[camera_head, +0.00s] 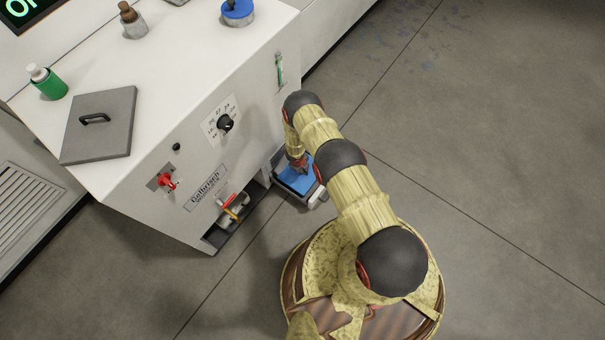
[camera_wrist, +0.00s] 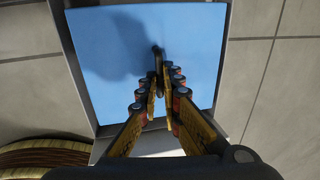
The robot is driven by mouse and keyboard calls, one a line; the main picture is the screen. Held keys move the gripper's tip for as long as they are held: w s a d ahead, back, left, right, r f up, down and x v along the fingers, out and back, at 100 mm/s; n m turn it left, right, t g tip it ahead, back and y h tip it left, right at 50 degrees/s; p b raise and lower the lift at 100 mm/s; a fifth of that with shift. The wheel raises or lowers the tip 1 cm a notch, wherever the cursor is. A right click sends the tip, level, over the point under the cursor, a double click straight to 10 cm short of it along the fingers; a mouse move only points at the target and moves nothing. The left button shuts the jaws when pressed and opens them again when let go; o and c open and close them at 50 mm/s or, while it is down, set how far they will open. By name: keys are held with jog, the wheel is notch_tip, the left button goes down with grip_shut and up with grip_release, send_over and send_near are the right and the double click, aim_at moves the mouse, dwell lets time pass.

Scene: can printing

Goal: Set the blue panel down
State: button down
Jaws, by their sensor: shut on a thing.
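The blue panel (camera_head: 293,182) is low down at the right front corner of the white machine, partly hidden by my arm in the head view. In the wrist view the blue panel (camera_wrist: 120,55) lies flat beneath my gripper, inside a grey frame (camera_wrist: 225,75). My gripper (camera_wrist: 160,75) is closed over the panel's middle, its fingers together on a small dark handle (camera_wrist: 157,50). In the head view my gripper (camera_head: 297,163) reaches straight down to the panel. I cannot tell whether the panel rests fully on what is under it.
The white machine (camera_head: 190,120) stands at the left, with a red switch (camera_head: 166,181), a black dial (camera_head: 225,123) and an open lower bay (camera_head: 235,212). A grey lid (camera_head: 98,130), a green bottle (camera_head: 48,82) and a blue-topped jar (camera_head: 237,12) are on top. The floor (camera_head: 480,150) at the right is clear.

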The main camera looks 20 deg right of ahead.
aim_at(300, 177)
notch_tip(300, 177, down, 3)
jog(key=shift+f+b, duration=0.1)
jog(key=shift+b, duration=0.45)
jog(key=c, duration=2.4)
grip_release()
jog(key=shift+s, duration=0.1)
jog(key=o, duration=0.4)
jog(key=r+p, duration=0.2)
jog(key=r, duration=0.2)
jog(key=s+a+r+p, duration=0.1)
jog(key=r+p, duration=0.1)
jog(key=r, duration=0.2)
jog(key=a+r+p, duration=0.1)
jog(key=r+p, duration=0.1)
jog(key=r, duration=0.2)
jog(key=shift+s, duration=0.15)
